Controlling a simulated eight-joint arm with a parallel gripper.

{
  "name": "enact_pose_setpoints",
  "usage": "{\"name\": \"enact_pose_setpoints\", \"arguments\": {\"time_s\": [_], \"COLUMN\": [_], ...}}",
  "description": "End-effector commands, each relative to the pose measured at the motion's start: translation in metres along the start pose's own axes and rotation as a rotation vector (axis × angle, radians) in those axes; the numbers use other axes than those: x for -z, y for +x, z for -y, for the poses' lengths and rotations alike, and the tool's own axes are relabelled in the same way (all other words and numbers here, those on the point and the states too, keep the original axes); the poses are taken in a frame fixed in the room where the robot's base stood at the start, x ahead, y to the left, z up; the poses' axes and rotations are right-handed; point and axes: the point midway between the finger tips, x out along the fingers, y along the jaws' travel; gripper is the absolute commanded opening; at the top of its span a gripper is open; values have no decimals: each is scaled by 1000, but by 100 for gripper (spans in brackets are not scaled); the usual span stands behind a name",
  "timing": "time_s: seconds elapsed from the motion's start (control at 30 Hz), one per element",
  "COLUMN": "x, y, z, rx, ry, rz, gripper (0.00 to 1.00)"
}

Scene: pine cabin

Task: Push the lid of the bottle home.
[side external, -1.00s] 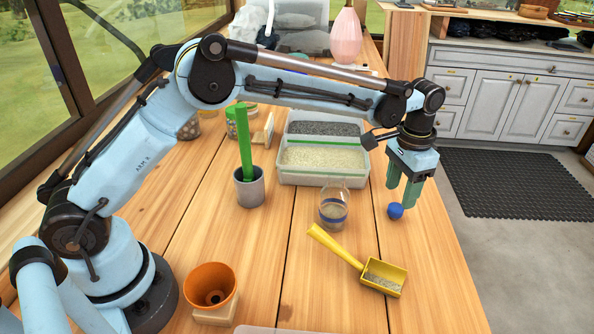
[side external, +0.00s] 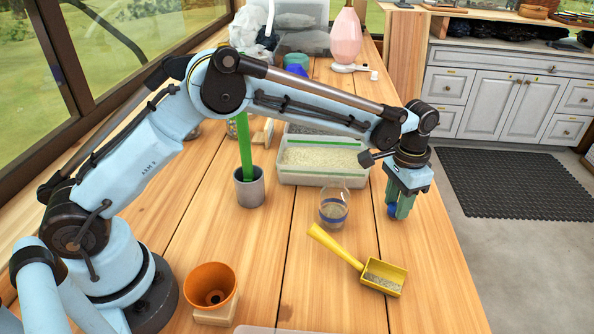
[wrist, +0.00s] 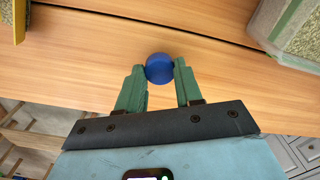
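A clear, rounded glass vessel (side external: 334,209) with something grey low inside stands upright on the bench; it looks like the bottle. I make out no separate lid on it. My gripper (side external: 401,210) points down over the ball, to the right of the vessel. In the wrist view the blue ball (wrist: 160,68) fills the gap between the green fingertips (wrist: 161,74). Whether the fingers press on it or only flank it is unclear.
A yellow scoop (side external: 379,275) with grey grains lies in front. A pale two-part tray (side external: 325,178) stands behind the vessel. A grey cup (side external: 249,188) with a green stick and an orange pot (side external: 210,285) are to the left. The bench's right edge is close to my gripper.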

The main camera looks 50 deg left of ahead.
Motion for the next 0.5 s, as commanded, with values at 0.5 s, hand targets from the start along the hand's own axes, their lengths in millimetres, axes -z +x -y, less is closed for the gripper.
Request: {"name": "enact_pose_setpoints", "arguments": {"time_s": [0.5], "x": [0], "y": [-5], "z": [0], "rx": [0], "ry": [0], "rz": [0], "gripper": [0]}}
